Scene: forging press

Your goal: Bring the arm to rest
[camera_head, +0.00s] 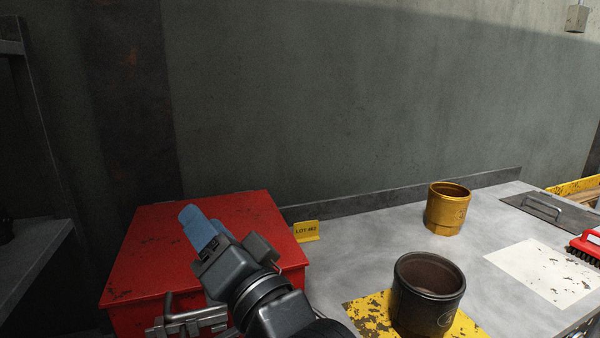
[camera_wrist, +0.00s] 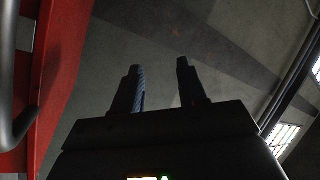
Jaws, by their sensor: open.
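My gripper (camera_head: 190,216) shows in the head view in front of the red box, its blue fingers pointing up and to the left. In the wrist view my gripper (camera_wrist: 160,80) has its two fingers apart, with nothing between them. My arm comes in from the bottom of the head view and covers part of the red box (camera_head: 250,215). The gap between gripper and box cannot be told exactly.
A black cup (camera_head: 428,295) stands on a worn yellow patch (camera_head: 370,312) of the grey bench (camera_head: 390,240). A yellow cup (camera_head: 447,212) stands farther back. A yellow lot sign (camera_head: 306,231), a white sheet (camera_head: 535,270) and a red brush (camera_head: 588,243) are also there.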

